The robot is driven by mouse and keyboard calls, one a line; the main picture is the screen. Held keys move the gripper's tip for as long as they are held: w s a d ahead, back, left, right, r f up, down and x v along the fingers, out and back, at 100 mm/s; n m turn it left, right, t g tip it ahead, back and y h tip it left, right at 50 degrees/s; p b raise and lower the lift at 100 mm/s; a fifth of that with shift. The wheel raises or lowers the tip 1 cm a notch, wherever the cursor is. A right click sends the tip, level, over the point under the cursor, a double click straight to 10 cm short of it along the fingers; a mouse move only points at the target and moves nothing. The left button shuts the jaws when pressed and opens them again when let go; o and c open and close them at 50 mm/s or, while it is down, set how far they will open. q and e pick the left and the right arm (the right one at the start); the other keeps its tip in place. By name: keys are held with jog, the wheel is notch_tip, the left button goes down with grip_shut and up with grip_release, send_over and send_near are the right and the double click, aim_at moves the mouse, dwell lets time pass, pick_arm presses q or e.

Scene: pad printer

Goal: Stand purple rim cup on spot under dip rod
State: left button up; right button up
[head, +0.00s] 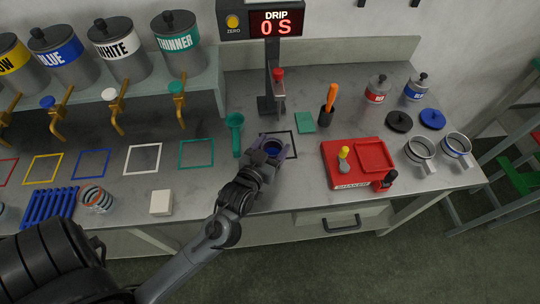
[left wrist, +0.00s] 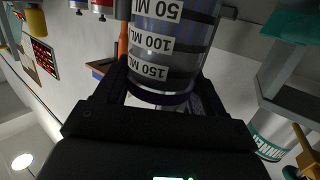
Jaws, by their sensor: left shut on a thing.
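My left gripper (head: 268,152) is shut on the purple rim cup (head: 273,147), which shows a purple rim and dark blue inside. In the left wrist view the clear cup (left wrist: 170,45) has 50, 100 and 150 ML labels, with its purple rim (left wrist: 160,97) close to the fingers. The cup is over or at the left part of the black square outline (head: 296,149) below the dip rod stand (head: 272,88). The gripper hides part of the outline, and I cannot tell whether the cup touches the bench. My right gripper is not in view.
A green pad (head: 305,122) and a black holder with an orange-handled tool (head: 328,110) stand behind right. A red shaker (head: 358,163) is to the right. A white block (head: 161,202) lies front left.

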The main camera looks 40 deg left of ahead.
pick_arm(q)
jog(key=shift+b+x, duration=0.4)
jog(key=shift+x, duration=0.5)
jog(key=shift+w+a, duration=0.6)
jog(key=shift+w, duration=0.25)
jog(key=shift+w+a, duration=0.55)
jog(key=shift+w, duration=0.3)
jog(key=shift+w+a, duration=0.6)
jog(key=shift+w, duration=0.25)
jog(key=shift+f+p, duration=0.1)
jog(key=shift+p, duration=0.55)
jog(key=o, duration=1.6)
jog(key=shift+c, duration=0.2)
